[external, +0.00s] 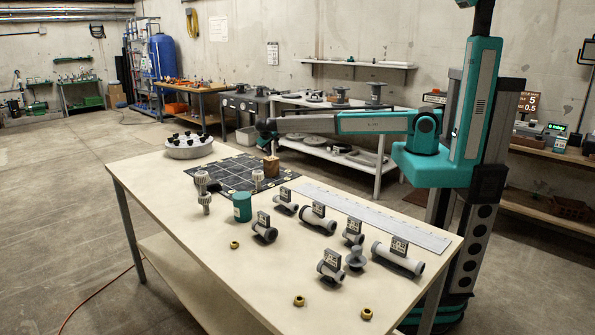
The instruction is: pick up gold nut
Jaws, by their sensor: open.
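Three gold nuts lie apart on the pale table (165,185). One gold nut (235,244) is left of the grey pipe fittings, a second gold nut (299,300) is near the front edge, and a third gold nut (366,314) is near the front right corner. My arm reaches left across the back of the table. My gripper (265,130) is at its dark far end, above the back part of the table and well away from all three nuts. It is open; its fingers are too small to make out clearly.
Several grey pipe fittings (318,219) with tags stand mid-table. A teal cylinder (242,207), a dark grid mat (235,172), a brown block (271,167), a round grey tray (189,151) and a long ruler (375,218) are farther back. The front left tabletop is clear.

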